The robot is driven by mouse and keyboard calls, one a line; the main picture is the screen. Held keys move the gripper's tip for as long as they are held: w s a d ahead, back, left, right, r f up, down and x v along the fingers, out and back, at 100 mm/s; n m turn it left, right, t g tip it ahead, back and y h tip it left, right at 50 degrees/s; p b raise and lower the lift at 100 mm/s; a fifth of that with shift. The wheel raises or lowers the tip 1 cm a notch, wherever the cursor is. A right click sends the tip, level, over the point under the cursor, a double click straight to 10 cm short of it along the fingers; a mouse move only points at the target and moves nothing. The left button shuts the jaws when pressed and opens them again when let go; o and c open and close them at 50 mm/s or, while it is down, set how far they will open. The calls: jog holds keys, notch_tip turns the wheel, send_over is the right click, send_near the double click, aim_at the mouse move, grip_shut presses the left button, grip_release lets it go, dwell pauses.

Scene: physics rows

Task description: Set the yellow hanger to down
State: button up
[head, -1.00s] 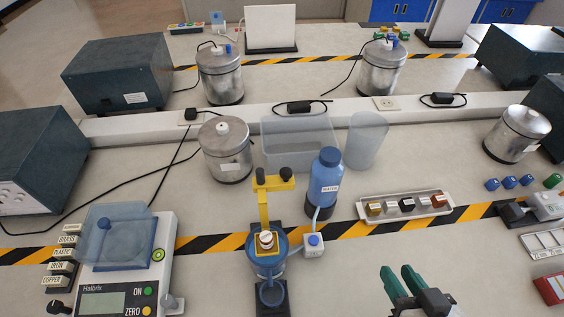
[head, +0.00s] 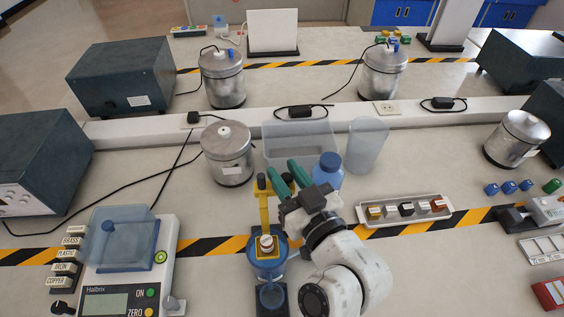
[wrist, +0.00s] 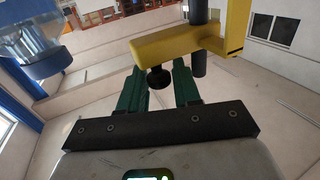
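The yellow hanger (head: 264,208) stands upright on the front stand, its top partly covered by my gripper. In the wrist view its yellow arm (wrist: 178,46), with a black knob and a dark rod, shows close beyond my fingers. My gripper (head: 289,174) is open and empty, its two green fingers at the hanger's top, with the black knob (wrist: 159,78) appearing between them in the wrist view. I cannot tell if they touch it. A small labelled weight (head: 267,243) sits on the yellow plate low on the hanger, above a blue-rimmed vessel (head: 268,266).
A blue water bottle (head: 327,170) stands just right of my gripper, partly hidden. A tray of sample blocks (head: 370,211) lies to the right, and a balance (head: 128,280) to the left. A metal can (head: 228,155) and clear tubs (head: 295,160) stand behind.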

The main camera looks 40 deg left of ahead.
jog(key=shift+x, duration=1)
grip_shut()
jog(key=shift+f, duration=0.1)
